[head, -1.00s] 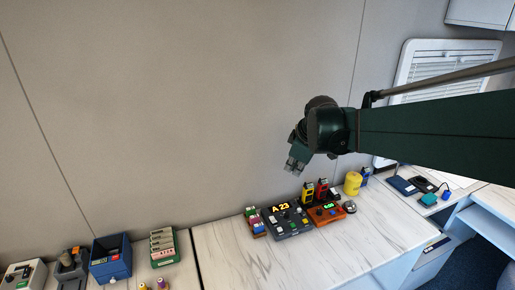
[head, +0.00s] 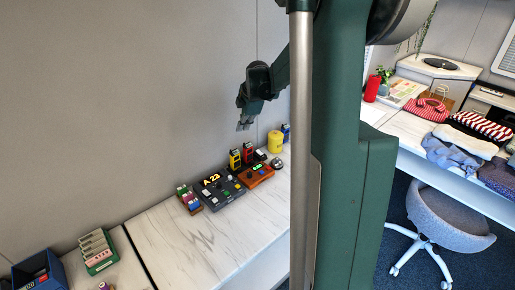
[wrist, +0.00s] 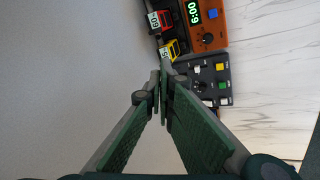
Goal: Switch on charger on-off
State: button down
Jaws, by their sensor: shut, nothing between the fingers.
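A yellow device (head: 235,160) and a red device (head: 248,153) stand upright at the back of the counter, against the wall. They look like handsets in a dark charger, whose on-off switch I cannot make out. The yellow device (wrist: 170,50) and red device (wrist: 166,20) also show at the top of the wrist view. My gripper (head: 243,126) is shut and empty, above and apart from these devices. In the wrist view its fingertips (wrist: 163,82) meet just below the yellow device in the picture, beside the dark console.
A dark button console (head: 222,191) with an "A 23" display and an orange unit (head: 262,178) with a knob stand in front. A yellow canister (head: 275,142) is right of them. The marble counter (head: 190,240) in front is clear. My arm hides the middle.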

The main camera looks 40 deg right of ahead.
aim_at(258, 151)
jog(key=w+d+f+n, duration=0.1)
jog(key=d+f+n, duration=0.1)
jog(key=d+f, duration=0.3)
jog(key=d+f+n, duration=0.2)
jog(key=d+f, duration=0.4)
jog(key=d, duration=0.5)
jog(key=shift+w, duration=0.4)
jog(key=shift+f, duration=0.15)
jog(key=shift+a+b+x, duration=0.1)
jog(key=shift+b+x, duration=0.45)
jog(key=shift+x, duration=2.9)
jog(key=shift+a+b+x, duration=0.15)
jog(key=shift+b+x, duration=0.35)
jog(key=shift+x, duration=2.95)
jog(key=shift+s+f+g, duration=0.15)
jog(key=shift+g, duration=0.15)
jog(key=shift+w+f+g, duration=0.3)
jog(key=shift+g, duration=0.1)
jog(key=shift+w+f+g+b, duration=0.1)
jog(key=shift+w+g+b, duration=0.15)
jog(key=shift+g, duration=0.45)
jog(key=shift+a, duration=0.1)
jog(key=shift+s, duration=0.15)
